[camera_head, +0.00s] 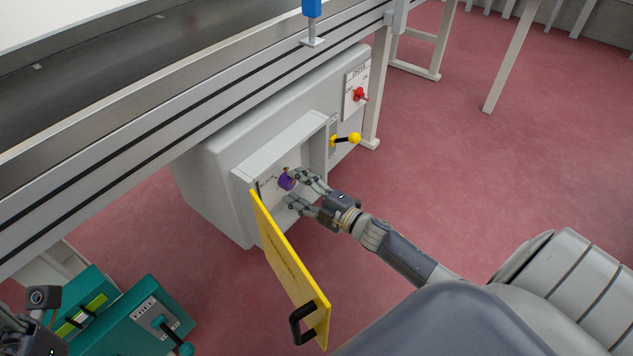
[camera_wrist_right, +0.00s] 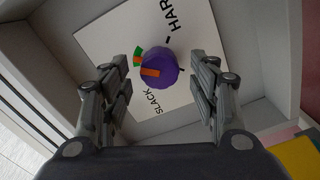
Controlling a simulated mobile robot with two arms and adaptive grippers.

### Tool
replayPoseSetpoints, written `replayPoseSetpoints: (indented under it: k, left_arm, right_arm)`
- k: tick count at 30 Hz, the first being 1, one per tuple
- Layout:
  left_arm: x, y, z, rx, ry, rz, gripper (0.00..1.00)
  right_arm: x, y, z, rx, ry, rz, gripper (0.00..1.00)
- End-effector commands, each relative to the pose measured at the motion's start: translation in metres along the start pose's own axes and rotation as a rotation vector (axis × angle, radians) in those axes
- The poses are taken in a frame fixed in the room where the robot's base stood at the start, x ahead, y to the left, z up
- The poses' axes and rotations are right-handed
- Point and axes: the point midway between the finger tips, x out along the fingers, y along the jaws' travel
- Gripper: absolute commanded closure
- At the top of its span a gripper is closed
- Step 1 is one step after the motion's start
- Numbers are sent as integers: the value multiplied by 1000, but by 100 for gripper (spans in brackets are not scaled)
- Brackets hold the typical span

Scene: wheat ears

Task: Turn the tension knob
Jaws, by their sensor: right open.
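The purple tension knob (camera_head: 286,181) sits on a white plate inside a recess of the grey cabinet (camera_head: 210,165). In the right wrist view the knob (camera_wrist_right: 158,74) has an orange pointer mark. A green and orange mark lies beside it on the plate (camera_wrist_right: 105,35), which reads SLACK and HARD. My right gripper (camera_head: 308,190) is open at the recess, its fingers on either side of the knob and apart from it in the right wrist view. My left arm shows at the lower left edge; its fingertips are not visible.
The yellow cover door (camera_head: 290,270) with a black handle hangs open below the recess. A yellow-knobbed lever (camera_head: 354,139) and a red switch (camera_head: 360,95) are on the cabinet to the right. The conveyor (camera_head: 200,110) runs above. A teal box (camera_head: 150,318) stands lower left.

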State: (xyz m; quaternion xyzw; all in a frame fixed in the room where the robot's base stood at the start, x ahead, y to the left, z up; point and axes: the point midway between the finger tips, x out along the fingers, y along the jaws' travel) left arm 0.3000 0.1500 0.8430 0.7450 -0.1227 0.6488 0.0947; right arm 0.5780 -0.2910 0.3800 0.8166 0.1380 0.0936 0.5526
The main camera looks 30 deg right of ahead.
Motion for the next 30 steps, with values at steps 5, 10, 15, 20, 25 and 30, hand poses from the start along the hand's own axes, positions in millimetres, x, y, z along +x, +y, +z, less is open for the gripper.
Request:
replayPoseSetpoints:
  k: [5,10,15,20,25,30]
  left_arm:
    - [0,0,0,-1,0,-1,66]
    - [0,0,-1,-1,0,-1,66]
    - [0,0,-1,-1,0,-1,66]
    - [0,0,-1,-1,0,-1,66]
    - [0,0,-1,-1,1,-1,66]
    - [0,0,-1,-1,1,-1,66]
  right_arm:
    - [-37,-2,0,1,-1,-4,45]
    - [-69,-2,0,0,0,-5,45]
    - [-92,-2,0,2,0,-3,45]
    - [-102,0,-1,1,2,-1,45]
    - [-103,0,-1,0,2,-1,45]
    - [-103,0,-1,0,2,-1,45]
